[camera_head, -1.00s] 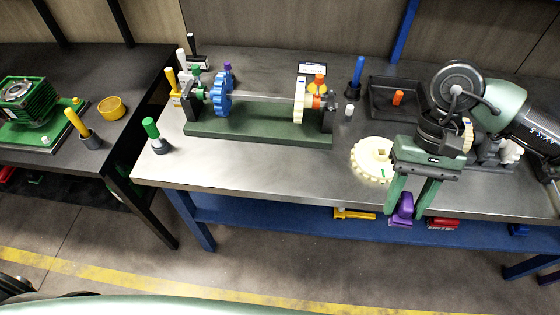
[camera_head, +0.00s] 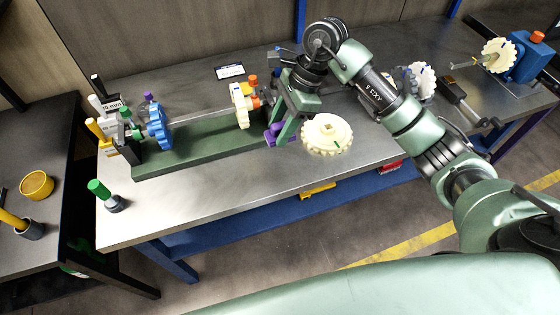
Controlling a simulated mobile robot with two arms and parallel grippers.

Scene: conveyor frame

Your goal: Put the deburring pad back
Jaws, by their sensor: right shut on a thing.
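My right gripper (camera_head: 280,135) reaches over the steel bench, with its fingers pointing down. It is shut on a purple block (camera_head: 272,134), which I take to be the deburring pad. The fingers cover part of the block. It is held beside the right end of the green roller fixture (camera_head: 195,152), left of the cream gear wheel (camera_head: 327,134). I cannot tell whether it touches the bench top. My left gripper is not in view.
The fixture carries a shaft with a blue gear (camera_head: 158,128) and a cream gear (camera_head: 241,106). A green-handled tool (camera_head: 101,192) stands at the bench's left corner. A white card (camera_head: 230,72) is behind the fixture. The front strip of the steel bench (camera_head: 215,192) is clear.

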